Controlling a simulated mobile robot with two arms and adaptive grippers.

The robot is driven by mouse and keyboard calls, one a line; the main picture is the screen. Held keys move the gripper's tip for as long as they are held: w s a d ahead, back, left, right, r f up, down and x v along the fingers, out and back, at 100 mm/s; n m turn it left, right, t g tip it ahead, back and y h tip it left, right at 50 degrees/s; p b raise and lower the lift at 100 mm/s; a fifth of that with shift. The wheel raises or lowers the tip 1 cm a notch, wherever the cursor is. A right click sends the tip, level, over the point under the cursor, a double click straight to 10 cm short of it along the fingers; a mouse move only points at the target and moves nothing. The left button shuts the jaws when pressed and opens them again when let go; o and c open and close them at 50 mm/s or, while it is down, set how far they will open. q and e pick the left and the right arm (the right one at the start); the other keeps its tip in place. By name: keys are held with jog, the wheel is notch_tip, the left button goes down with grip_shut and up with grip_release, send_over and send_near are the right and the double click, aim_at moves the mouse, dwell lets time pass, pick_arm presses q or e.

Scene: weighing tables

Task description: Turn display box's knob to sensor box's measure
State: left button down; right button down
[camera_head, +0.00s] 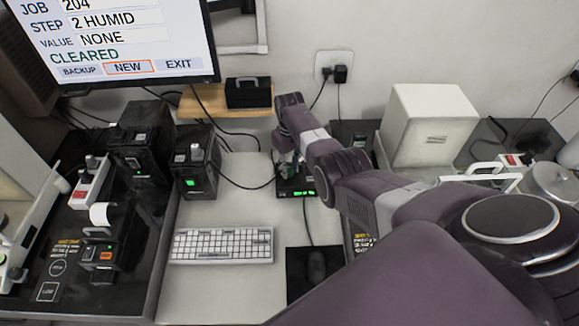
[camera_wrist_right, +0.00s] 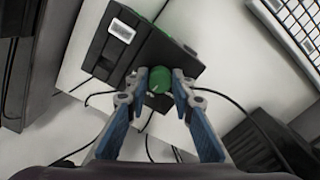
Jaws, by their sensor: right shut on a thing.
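My right gripper (camera_wrist_right: 161,82) is shut on a green knob (camera_wrist_right: 159,76) on top of a small black box (camera_wrist_right: 165,48), with one fingertip on each side. This box also shows in the head view (camera_head: 294,191), with green lit digits on its front, too small to read. My arm partly hides it there, and the knob is hard to make out. Left of it in the head view stands a taller black box (camera_head: 196,174) with a green lit display and a grey knob on top. I cannot tell which is the sensor box. My left gripper is not in view.
A white keyboard (camera_head: 222,246) and a mouse on a black pad (camera_head: 302,272) lie in front. A monitor (camera_head: 120,40) is at upper left. Another black box (camera_head: 138,150) stands at left. A white box (camera_head: 428,125) stands at right. Cables run around the boxes.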

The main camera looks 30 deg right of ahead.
aim_at(290, 170)
jog(key=shift+r+n, duration=0.1)
jog(key=shift+n, duration=0.4)
dwell(0.3)
jog(key=c, duration=1.7)
grip_release()
jog(key=shift+o, duration=0.2)
notch_tip(290, 170, up, 12)
